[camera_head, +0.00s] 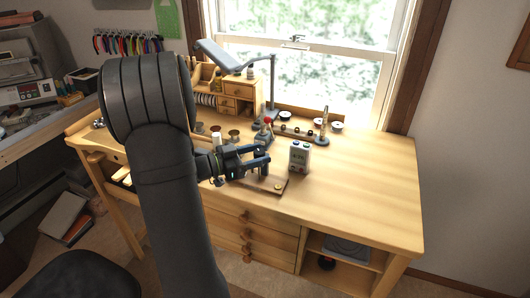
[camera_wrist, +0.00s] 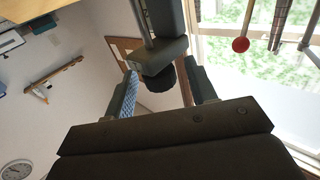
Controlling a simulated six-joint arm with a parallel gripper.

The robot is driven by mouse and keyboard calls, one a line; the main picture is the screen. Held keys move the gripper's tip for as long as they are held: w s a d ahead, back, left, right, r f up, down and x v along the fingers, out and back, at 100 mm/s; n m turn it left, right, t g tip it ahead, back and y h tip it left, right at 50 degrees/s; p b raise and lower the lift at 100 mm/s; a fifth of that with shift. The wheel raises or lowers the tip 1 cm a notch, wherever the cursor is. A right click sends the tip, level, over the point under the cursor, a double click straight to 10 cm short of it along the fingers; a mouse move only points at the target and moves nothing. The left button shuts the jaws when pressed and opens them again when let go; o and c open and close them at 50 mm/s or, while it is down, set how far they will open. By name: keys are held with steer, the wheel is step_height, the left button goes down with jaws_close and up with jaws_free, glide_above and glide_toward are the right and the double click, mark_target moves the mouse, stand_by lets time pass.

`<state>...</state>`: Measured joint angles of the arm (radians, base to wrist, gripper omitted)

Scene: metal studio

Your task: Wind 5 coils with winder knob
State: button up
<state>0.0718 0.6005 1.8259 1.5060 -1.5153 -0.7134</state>
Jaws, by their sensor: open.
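A coil winder stands on a small wooden board (camera_head: 270,184) near the front of the bench. In the wrist view its grey post or crank arm (camera_wrist: 163,22) ends in a dark ribbed knob (camera_wrist: 160,82). My gripper (camera_head: 262,158) reaches in from the left at the winder. In the wrist view my gripper's fingers (camera_wrist: 162,88) are apart, one on each side of the knob, with gaps visible. In the head view the fingers hide part of the winder. A grey box with a small display (camera_head: 299,157) stands just right of it.
A lever with a red ball (camera_head: 268,120) stands behind my gripper; the ball also shows in the wrist view (camera_wrist: 240,44). Spools (camera_head: 234,135), a lamp (camera_head: 225,58) and a small drawer cabinet (camera_head: 243,92) stand farther back. The bench's right side (camera_head: 375,190) is clear.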

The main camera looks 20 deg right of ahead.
steer(key=shift+a, duration=2.15)
step_height(320, 180, up, 8)
steer(key=a, duration=0.2)
step_height(320, 180, down, 7)
steer(key=d, duration=0.7)
steer(key=shift+d+f, duration=0.2)
